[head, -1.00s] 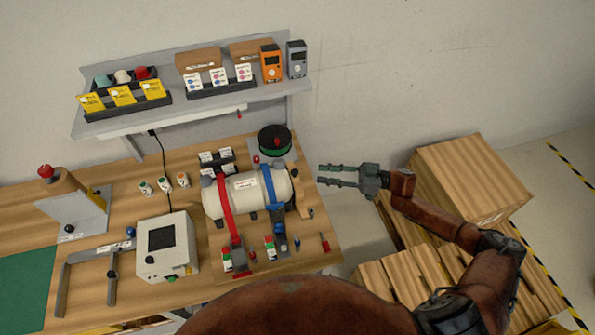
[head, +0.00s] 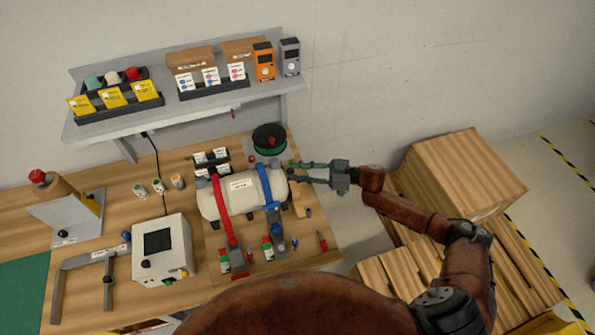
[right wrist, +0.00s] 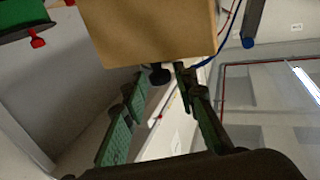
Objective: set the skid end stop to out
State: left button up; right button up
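A white tank (head: 233,203) lies on the bench skid under a red strap (head: 219,200) and a blue strap (head: 266,187). At its right end stands a light wooden piece (head: 300,202), which looks like the end stop; a small dark knob (head: 308,211) shows by it. In the right wrist view a wooden block (right wrist: 150,30) with a black knob (right wrist: 159,76) fills the top middle. My right gripper (head: 290,172) is open, its fingertips close to the tank's right end. In the wrist view its green fingers (right wrist: 160,75) stand either side of the knob; contact is unclear. My left gripper is out of view.
A green spool (head: 270,139) stands behind the tank. A grey shelf (head: 190,108) overhangs the bench's back. A white control box (head: 162,247) stands left of the tank. A red-handled tool (head: 322,241) lies at right. Wooden crates (head: 462,175) stand right of the bench.

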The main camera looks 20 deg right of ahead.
jog(key=shift+c, duration=0.3)
grip_shut()
jog(key=d+b, duration=0.1)
jog(key=d, duration=0.4)
jog(key=shift+w+d, duration=0.1)
jog(key=shift+d, duration=0.05)
jog(key=shift+o, duration=0.3)
grip_release()
jog(key=shift+d, duration=0.1)
